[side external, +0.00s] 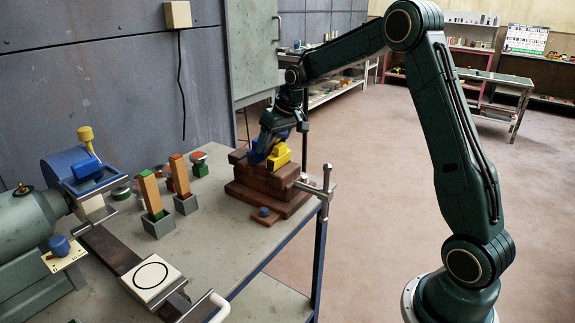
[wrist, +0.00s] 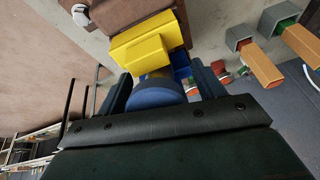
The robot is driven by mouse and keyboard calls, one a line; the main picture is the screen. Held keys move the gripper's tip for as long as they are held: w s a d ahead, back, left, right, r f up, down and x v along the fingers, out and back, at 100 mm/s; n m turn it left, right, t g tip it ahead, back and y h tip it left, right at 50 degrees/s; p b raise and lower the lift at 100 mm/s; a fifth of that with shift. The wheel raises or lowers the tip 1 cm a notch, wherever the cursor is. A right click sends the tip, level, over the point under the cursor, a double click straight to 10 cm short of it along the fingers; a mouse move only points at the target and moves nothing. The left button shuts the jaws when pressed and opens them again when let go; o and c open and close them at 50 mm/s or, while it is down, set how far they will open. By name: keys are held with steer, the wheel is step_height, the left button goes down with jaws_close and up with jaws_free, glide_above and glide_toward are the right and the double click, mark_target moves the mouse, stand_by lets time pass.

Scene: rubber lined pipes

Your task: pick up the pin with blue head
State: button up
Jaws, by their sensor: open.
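A blue round head (wrist: 157,92) shows in the wrist view between the two fingers of my gripper (wrist: 160,84), close behind a yellow block (wrist: 145,50). The fingers stand apart on either side of it; I cannot tell whether they touch it, and its shank is hidden. In the side view my gripper (side external: 268,150) points down over the brown stepped block (side external: 268,185), beside the yellow block (side external: 280,156), with blue showing at its fingers. Other blue-topped pieces are a small one (side external: 264,211) on a brown plate and one (side external: 60,246) on a cream plate.
A metal clamp (side external: 318,187) stands at the table's right edge. Two orange posts (side external: 151,193) (side external: 180,175) in grey sockets stand to the left of the brown block. A machine (side external: 30,225) fills the far left. The front middle of the table (side external: 220,245) is clear.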

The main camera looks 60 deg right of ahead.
jaws_close()
steer(key=shift+r, duration=0.1)
step_height(320, 180, up, 20)
stand_by(1.1)
stand_by(0.5)
